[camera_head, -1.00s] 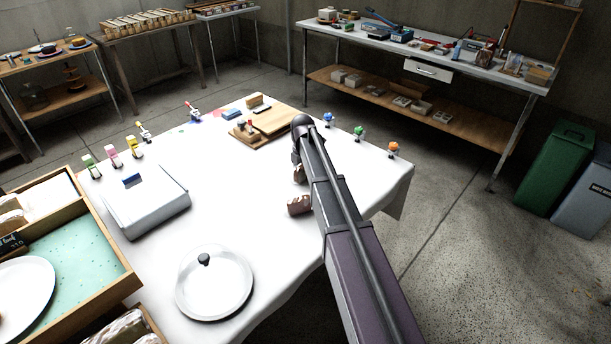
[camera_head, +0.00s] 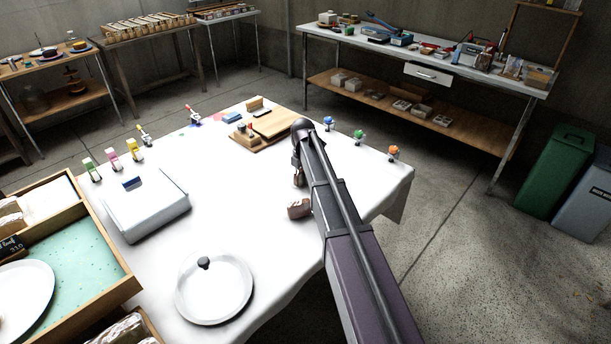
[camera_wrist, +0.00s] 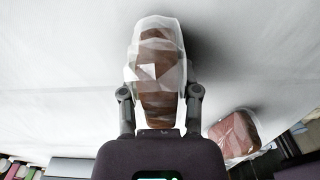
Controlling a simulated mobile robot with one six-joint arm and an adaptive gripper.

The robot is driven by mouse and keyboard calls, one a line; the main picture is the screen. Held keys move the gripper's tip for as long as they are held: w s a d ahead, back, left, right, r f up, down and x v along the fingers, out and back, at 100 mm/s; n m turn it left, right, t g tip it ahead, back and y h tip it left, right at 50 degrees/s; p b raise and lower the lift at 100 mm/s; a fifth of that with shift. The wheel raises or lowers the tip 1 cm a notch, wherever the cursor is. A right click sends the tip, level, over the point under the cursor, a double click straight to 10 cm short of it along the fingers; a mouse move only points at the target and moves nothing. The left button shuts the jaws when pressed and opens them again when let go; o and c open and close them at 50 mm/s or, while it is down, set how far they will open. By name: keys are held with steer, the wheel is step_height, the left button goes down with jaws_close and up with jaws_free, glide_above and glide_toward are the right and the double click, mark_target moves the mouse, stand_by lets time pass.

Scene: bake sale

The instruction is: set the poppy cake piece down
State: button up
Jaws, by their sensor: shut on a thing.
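My gripper (camera_wrist: 160,95) is shut on the poppy cake piece (camera_wrist: 157,105), a brown slab in clear wrap. The slab lies lengthwise between the two fingers, over the white cloth, with a shadow beside it. I cannot tell whether it touches the cloth. In the head view my arm partly hides the gripper and the held piece (camera_head: 298,178). A second wrapped brown piece (camera_head: 299,209) lies on the white table (camera_head: 235,215), nearer the front; it also shows in the wrist view (camera_wrist: 235,133), right of the held piece and apart from it.
A round white lid (camera_head: 214,290) lies at the table's front. A white box (camera_head: 147,208) and a wooden crate (camera_head: 115,290) are at the left. Wooden boards (camera_head: 275,123) lie at the back. Clips, one of them green (camera_head: 359,134), line the edges. The middle cloth is clear.

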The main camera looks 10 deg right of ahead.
steer(key=shift+r, duration=0.2)
step_height(320, 180, up, 10)
steer(key=p, duration=1)
steer(key=shift+f, duration=0.2)
steer(key=shift+r, duration=0.1)
stand_by(0.6)
step_height(320, 180, up, 6)
steer(key=p, duration=0.6)
steer(key=shift+r+p, duration=0.2)
steer(key=shift+p, duration=0.1)
steer(key=shift+r, duration=0.15)
step_height(320, 180, up, 17)
steer(key=p, duration=1.7)
steer(key=shift+s+f, duration=0.15)
steer(key=shift+f, duration=0.05)
